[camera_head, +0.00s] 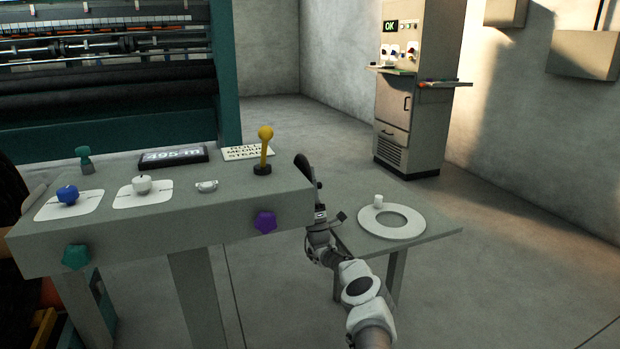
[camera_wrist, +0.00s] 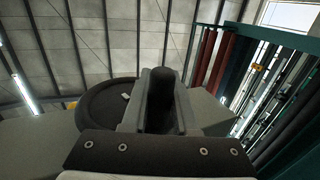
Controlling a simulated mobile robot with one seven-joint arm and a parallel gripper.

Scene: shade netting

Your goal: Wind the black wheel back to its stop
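The black wheel (camera_wrist: 98,108) shows in the wrist view as a dark disc with a small pale mark, left of my fingers. Its dark upright handle (camera_wrist: 160,88) stands between my gripper's fingers (camera_wrist: 163,98), which sit close on both sides of it and look shut on it. In the head view a black part of the wheel (camera_head: 303,166) shows nearly edge-on at the console's right end. My gripper (camera_head: 317,202) is right beside it there, small and partly dark. The wheel's stop cannot be made out.
The grey console (camera_head: 210,222) carries a yellow-knobbed lever (camera_head: 265,146), a blue knob (camera_head: 67,195), a white knob (camera_head: 142,184) and a display reading 495 m (camera_head: 173,157). A low side table (camera_head: 440,228) holding a white ring (camera_head: 372,222) stands close to my arm. A cabinet (camera_head: 408,110) stands behind.

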